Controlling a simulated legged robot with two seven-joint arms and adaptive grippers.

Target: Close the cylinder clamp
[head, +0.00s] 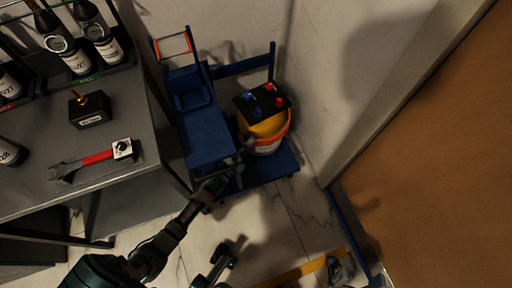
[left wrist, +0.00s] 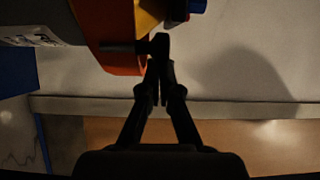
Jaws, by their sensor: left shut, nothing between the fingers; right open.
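The yellow cylinder (head: 262,127) with a black top bearing red and blue knobs stands on a blue cart at the back wall. An orange clamp band (head: 270,148) curves around its front; it also shows in the left wrist view (left wrist: 111,58). I cannot tell whether the band is closed. My left gripper (head: 243,147) is shut and empty at the left front of the band. In the left wrist view, its fingertips (left wrist: 155,66) are by a dark piece (left wrist: 160,42) at the band's end; contact is unclear. My right gripper (head: 340,268) is open, low over the floor, away from the cylinder.
The blue cart (head: 284,163) carries the cylinder. A blue cabinet-like piece (head: 207,140) stands left of it. A grey table (head: 125,177) with a red-handled wrench (head: 97,159) and bottles is at left. A brown door (head: 440,150) is at right.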

